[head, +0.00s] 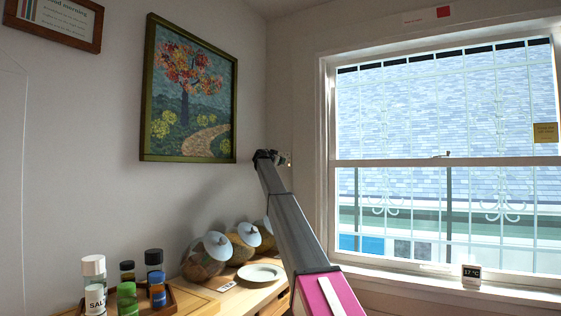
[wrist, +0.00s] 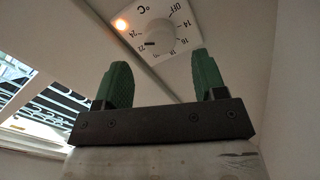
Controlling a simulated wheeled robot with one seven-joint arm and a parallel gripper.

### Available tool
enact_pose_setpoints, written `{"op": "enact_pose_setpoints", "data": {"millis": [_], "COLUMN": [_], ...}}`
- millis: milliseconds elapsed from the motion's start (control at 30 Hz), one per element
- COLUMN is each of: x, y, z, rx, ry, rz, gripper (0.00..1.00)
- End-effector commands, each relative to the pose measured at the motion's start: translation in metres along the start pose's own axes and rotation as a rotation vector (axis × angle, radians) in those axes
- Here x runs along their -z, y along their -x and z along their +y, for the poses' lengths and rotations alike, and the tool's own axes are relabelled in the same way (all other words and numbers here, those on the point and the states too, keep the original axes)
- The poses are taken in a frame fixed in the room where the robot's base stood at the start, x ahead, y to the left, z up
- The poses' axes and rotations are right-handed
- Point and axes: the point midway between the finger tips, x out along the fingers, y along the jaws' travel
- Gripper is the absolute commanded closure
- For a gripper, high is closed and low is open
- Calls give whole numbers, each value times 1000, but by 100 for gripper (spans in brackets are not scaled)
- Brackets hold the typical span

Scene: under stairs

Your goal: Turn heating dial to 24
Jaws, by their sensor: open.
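The heating dial (wrist: 161,36) is a round white knob on a white plate, seen at the top of the wrist view. Printed marks run from OFF through 14 to 24, with a °C sign. A black pointer on the knob's left side points about at 22. My gripper (wrist: 161,62) has two green fingers, spread apart and empty, just below the knob in the picture; I cannot tell the exact gap. In the head view my gripper (head: 268,157) is at the wall corner, largely hiding the dial.
A small display (head: 471,274) on the windowsill reads 17 °C. A wooden counter below holds jars (head: 205,258), a plate (head: 260,273) and a tray of bottles. A framed picture (head: 189,90) hangs left of my gripper, and the window (head: 445,160) is at right.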

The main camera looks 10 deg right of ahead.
Motion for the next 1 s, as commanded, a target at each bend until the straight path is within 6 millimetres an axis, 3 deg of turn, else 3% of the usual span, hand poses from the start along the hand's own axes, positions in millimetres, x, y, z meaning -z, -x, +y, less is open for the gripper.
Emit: {"op": "enact_pose_setpoints", "data": {"millis": [200,333,1000], "x": [-1,0,0], "y": [45,60,65], "z": [2,2,1], "rx": [1,-1,-1], "ry": [0,0,0], "rz": [0,0,0], "gripper": [35,35,35]}}
